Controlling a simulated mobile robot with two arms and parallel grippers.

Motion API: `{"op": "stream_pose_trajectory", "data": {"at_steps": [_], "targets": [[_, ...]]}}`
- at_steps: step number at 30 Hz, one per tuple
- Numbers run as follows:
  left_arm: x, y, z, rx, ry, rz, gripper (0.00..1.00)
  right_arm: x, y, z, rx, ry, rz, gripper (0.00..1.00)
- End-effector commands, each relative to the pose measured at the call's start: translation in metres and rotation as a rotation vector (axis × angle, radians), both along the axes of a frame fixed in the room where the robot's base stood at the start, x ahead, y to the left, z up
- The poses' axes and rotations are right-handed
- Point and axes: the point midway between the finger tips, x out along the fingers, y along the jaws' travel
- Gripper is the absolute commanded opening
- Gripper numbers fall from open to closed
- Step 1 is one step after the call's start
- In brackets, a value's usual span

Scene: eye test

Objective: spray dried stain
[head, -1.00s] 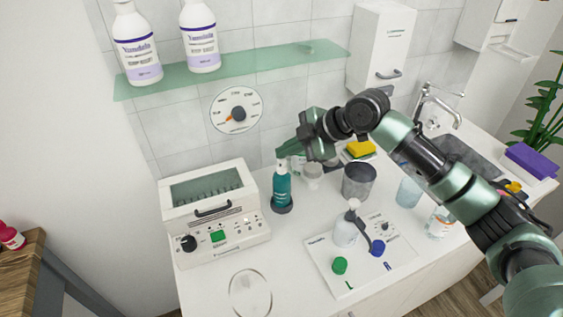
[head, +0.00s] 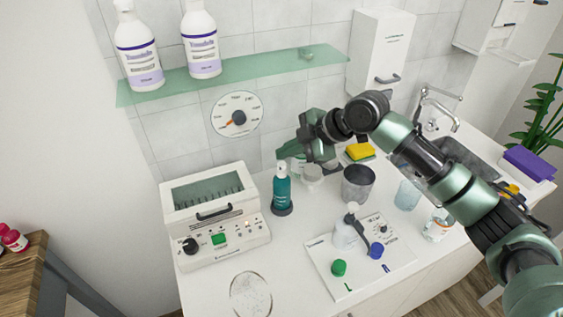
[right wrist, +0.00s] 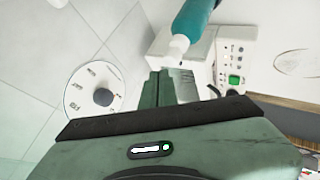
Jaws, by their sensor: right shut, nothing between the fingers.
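A teal bottle (head: 282,190) with a pale top stands upright on a dark round base on the white counter. It also shows in the right wrist view (right wrist: 194,18), just beyond the fingertips. My right gripper (head: 283,152) is shut and empty, close by the top of the teal bottle. In the right wrist view its fingers (right wrist: 165,88) are together; whether they touch the bottle I cannot tell. A clear oval patch or dish (head: 250,295) with fine specks lies at the counter's front; I cannot tell if this is the stain. My left gripper is out of view.
A white device (head: 215,215) with a green button stands left of the bottle. A dark cup (head: 357,183), a yellow sponge (head: 360,151) and a white panel (head: 330,270) with a pump bottle (head: 345,235) are to the right. A glass shelf (head: 240,73) hangs above.

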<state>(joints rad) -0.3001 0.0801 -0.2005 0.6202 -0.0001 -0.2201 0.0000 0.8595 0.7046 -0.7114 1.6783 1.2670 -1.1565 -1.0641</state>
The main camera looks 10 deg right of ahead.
Motion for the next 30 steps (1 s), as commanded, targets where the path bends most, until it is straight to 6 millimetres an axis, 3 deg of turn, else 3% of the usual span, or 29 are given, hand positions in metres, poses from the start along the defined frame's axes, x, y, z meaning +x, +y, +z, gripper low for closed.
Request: {"op": "stream_pose_trajectory", "data": {"at_steps": [14,30], "targets": [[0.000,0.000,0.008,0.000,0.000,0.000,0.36,0.000,0.000,0.009,0.001,-0.001,0.001,0.00],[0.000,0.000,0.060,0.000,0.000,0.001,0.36,0.000,0.000,0.062,0.001,-0.001,0.001,0.00]]}}
